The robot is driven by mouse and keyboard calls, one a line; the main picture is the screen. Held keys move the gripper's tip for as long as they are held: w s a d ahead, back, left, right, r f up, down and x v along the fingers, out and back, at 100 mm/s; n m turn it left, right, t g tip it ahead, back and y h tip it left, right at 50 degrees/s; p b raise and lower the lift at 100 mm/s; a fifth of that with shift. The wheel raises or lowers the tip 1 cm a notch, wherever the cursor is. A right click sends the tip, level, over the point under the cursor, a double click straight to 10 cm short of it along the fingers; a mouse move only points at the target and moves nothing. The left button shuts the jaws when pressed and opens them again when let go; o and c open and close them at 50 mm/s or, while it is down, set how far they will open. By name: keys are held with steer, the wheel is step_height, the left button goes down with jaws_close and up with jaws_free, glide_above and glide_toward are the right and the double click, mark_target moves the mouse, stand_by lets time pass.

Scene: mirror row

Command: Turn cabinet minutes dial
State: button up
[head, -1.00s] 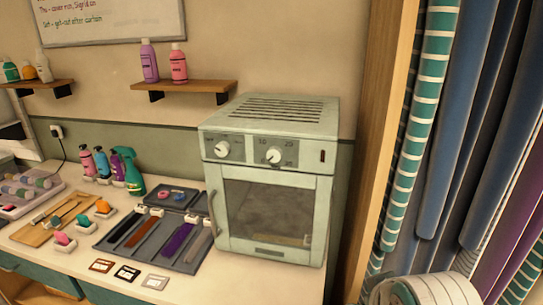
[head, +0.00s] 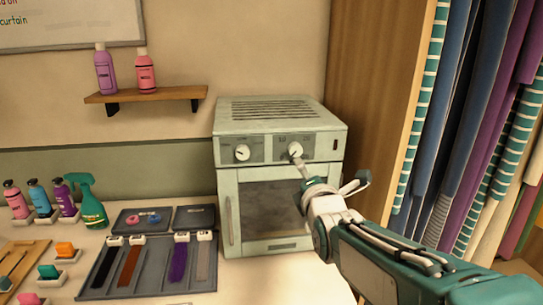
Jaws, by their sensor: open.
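The pale green cabinet (head: 230,190) stands on the counter against the wall, with its glass door shut. Two white dials sit on its top front panel: a left dial (head: 242,152) and a right dial (head: 295,149). In the earlier head view numbers show around the right dial; now they are too small to read. My gripper (head: 298,163) reaches in from the lower right, with a fingertip just below the right dial. I cannot tell whether it touches the dial. The gripper is open, and my arm hides the door's right part.
A grey tray (head: 98,285) with hair swatches lies left of the cabinet. Several bottles, including a green spray bottle (head: 90,205), stand farther left. A shelf (head: 150,94) holds two bottles above. A wooden panel (head: 375,100) and hanging towels (head: 470,110) bound the right side.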

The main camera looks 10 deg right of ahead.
mark_target(296, 152)
steer(key=shift+n, duration=0.3)
steer(key=w, duration=1)
steer(key=shift+a+r, duration=0.1)
steer(key=shift+r, duration=0.05)
steer(key=shift+w+d, duration=0.5)
steer(key=shift+d, duration=0.4)
steer(key=shift+a, duration=0.45)
steer(key=c, duration=1.1)
